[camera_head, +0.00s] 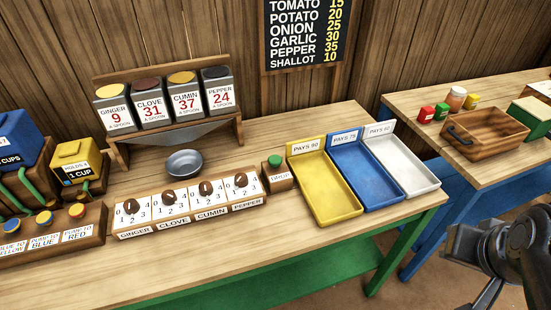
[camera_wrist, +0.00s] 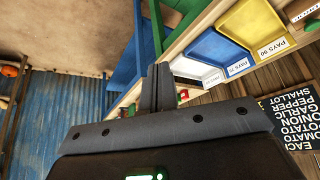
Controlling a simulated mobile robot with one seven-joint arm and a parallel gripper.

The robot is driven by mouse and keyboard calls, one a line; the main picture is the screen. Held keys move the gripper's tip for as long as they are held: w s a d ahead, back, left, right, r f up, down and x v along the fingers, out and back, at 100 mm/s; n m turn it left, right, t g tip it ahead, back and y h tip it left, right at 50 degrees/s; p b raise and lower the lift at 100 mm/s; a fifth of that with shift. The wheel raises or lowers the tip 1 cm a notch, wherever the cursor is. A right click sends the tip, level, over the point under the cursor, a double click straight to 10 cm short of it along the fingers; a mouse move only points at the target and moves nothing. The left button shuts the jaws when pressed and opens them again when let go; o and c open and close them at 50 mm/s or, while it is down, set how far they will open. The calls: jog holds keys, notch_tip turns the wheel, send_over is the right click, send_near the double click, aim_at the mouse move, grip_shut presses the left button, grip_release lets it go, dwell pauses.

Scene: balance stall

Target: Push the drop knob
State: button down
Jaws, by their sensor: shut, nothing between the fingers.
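The drop knob is a green round knob (camera_head: 275,160) on a small wooden block labelled DROP (camera_head: 280,179). It stands on the wooden bench, between the dial box and the yellow tray in the head view. My gripper (camera_wrist: 158,72) shows in the wrist view with its two dark fingers together and nothing between them. In the head view my dark arm (camera_head: 510,245) is at the lower right, off the front of the bench and well away from the knob; the fingertips are not visible there.
Left of the knob is a dial box (camera_head: 188,208) with dials for ginger, clove, cumin and pepper. A metal bowl (camera_head: 185,163) sits behind it, under a spice rack (camera_head: 175,138). Yellow (camera_head: 325,187), blue (camera_head: 368,185) and white (camera_head: 411,173) trays stand to the right.

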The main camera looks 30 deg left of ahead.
jog(key=w+a+f+n+g, duration=0.1)
jog(key=w+a+n, duration=0.5)
jog(key=w+a, duration=0.3)
jog(key=w+a+f+n, duration=0.1)
jog(key=w+a+n, duration=0.6)
jog(key=w, duration=0.5)
jog(key=n+t+h, duration=0.1)
jog(key=n+t, duration=0.3)
jog(key=n, duration=0.8)
send_over(273, 160)
notch_tip(273, 160, down, 4)
jog(key=shift+s+r, duration=0.1)
jog(key=shift+s, duration=0.05)
jog(key=shift+f, duration=0.2)
jog(key=shift+f, duration=4.3)
jog(key=shift+f, duration=0.4)
